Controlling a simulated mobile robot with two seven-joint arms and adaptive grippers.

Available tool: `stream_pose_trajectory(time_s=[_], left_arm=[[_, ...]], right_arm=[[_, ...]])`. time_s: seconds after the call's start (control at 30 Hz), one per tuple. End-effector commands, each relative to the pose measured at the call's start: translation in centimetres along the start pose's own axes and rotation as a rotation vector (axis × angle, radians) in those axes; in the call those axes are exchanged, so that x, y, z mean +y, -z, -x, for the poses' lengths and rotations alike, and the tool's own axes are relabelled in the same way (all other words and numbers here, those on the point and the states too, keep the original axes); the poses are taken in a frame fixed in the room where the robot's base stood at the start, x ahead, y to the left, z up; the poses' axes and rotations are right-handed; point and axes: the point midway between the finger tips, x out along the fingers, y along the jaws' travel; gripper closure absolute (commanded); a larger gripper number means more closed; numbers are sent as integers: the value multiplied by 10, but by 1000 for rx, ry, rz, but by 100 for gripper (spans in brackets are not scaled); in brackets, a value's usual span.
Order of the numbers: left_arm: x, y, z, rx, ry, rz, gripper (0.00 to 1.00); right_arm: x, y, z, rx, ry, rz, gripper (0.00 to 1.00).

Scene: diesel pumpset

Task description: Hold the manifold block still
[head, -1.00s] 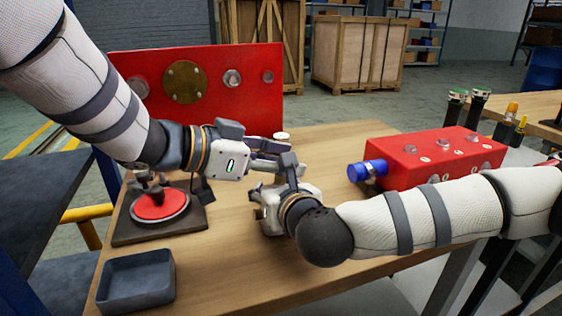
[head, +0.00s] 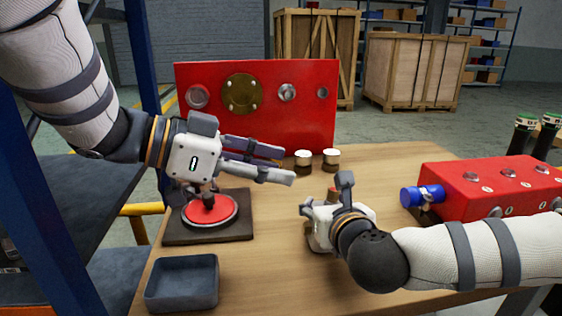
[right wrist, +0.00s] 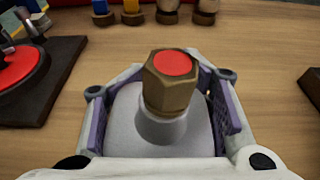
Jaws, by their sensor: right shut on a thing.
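The manifold block appears to be the grey metal body (right wrist: 125,115) in the right wrist view, topped by a brass hex fitting (right wrist: 170,85) with a red end. My right gripper (head: 318,228) is shut on it low over the table, one finger on each side. In the head view the gripper hides most of the block, and only the reddish top of the fitting (head: 333,193) shows. My left gripper (head: 288,166) is open, with its fingers apart and nothing seen between them. It is up and to the left of the block, clear of it.
A red dish (head: 210,211) on a dark plate and a grey tray (head: 182,284) are at left. Behind stand a red panel (head: 295,120) and small white-topped pieces (head: 303,161). A red box (head: 490,188) with a blue cap (head: 422,196) is at right.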

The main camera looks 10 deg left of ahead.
Motion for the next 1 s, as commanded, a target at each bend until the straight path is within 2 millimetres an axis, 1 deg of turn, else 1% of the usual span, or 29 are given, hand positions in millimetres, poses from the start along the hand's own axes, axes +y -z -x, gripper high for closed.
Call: stream_pose_trajectory(time_s=[0.2,0.23,0.33,0.37,0.63,0.73,0.77,0.87,1.0], left_arm=[[0,1,1,1,1,0,62],[0,1,1,1,1,-1,62],[0,1,1,1,1,-1,62],[0,1,1,1,1,-1,62],[0,0,0,1,0,-1,62],[0,0,0,1,0,-1,62],[0,0,0,1,0,-1,62],[0,0,0,1,1,-1,62],[0,0,0,0,1,-1,62]], right_arm=[[0,-2,0,-3,-1,0,100],[0,-2,0,-3,-1,0,53],[0,-2,0,-4,-1,0,31],[0,-2,0,-4,-1,0,26],[0,-1,0,-2,-1,0,26],[0,-1,7,-2,-1,0,26],[0,-2,12,-3,-2,0,26],[1,-1,36,-2,-4,0,26],[0,-2,76,-3,-3,0,26]])
